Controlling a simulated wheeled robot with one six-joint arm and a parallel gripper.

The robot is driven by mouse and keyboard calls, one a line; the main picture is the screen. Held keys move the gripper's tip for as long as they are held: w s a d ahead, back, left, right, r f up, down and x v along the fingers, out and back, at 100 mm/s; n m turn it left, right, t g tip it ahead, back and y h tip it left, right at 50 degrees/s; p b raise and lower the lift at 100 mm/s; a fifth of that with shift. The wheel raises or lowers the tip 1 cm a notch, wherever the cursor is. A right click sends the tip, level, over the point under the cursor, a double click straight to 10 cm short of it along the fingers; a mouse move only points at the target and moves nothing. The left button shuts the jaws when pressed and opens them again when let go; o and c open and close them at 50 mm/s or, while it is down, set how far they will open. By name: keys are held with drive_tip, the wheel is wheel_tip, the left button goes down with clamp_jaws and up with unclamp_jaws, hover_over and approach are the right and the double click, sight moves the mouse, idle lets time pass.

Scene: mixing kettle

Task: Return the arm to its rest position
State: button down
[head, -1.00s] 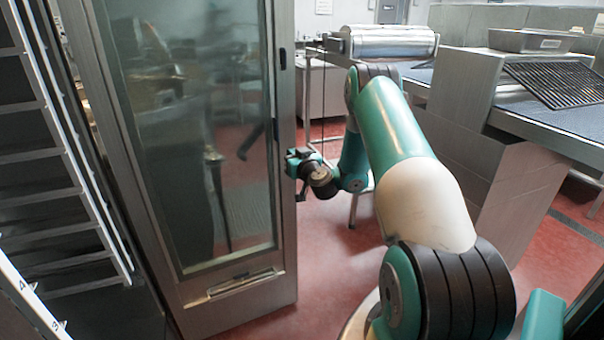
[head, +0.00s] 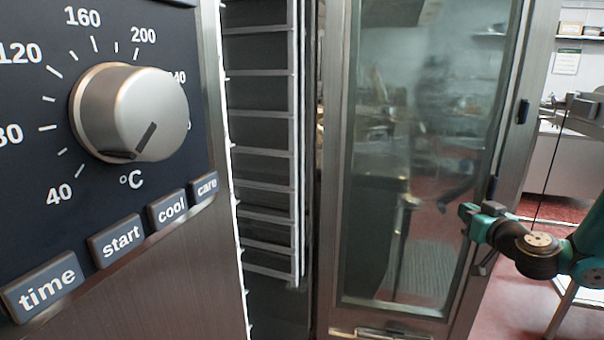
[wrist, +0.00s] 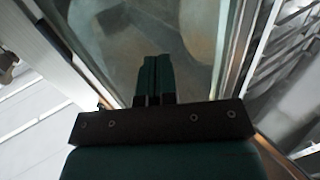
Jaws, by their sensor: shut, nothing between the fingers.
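My gripper (head: 468,212) is at the right in the head view, at the end of my green and black arm. It is close to the frame of the open glass door (head: 425,150); I cannot tell whether it touches. In the wrist view my gripper (wrist: 154,62) has its two dark green fingers together, with nothing between them. The door's glass (wrist: 125,30) lies beyond the fingertips there. Most of my arm is cut off by the right edge of the head view.
A control panel with a large temperature knob (head: 130,112) and several buttons fills the left. Rack rails (head: 262,140) line the open oven beside it. Red floor and a metal table (head: 563,160) show beyond the door at the right.

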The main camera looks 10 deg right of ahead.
drive_tip(key=s+a+r+n+g+y, duration=0.2)
drive_tip(key=s+a+g+y, duration=0.1)
drive_tip(key=a, duration=0.6)
drive_tip(key=s+a+r+n+g+y, duration=0.2)
drive_tip(key=s+a+n+g+y, duration=0.1)
drive_tip(key=a, duration=0.5)
drive_tip(key=s+a+r+n+g+y, duration=0.2)
drive_tip(key=s+a+g+y, duration=0.1)
drive_tip(key=a, duration=0.6)
drive_tip(key=s+a+n+g+h, duration=0.15)
drive_tip(key=s+a+g, duration=0.4)
drive_tip(key=s, duration=0.55)
drive_tip(key=s+d+m+g+h, duration=0.1)
drive_tip(key=s+g+h, duration=0.2)
drive_tip(key=s, duration=1)
drive_tip(key=shift+s+r+m+h+p, duration=0.3)
drive_tip(key=shift+s+m+h+p, duration=0.05)
drive_tip(key=shift+h, duration=0.3)
drive_tip(key=shift+d, duration=0.1)
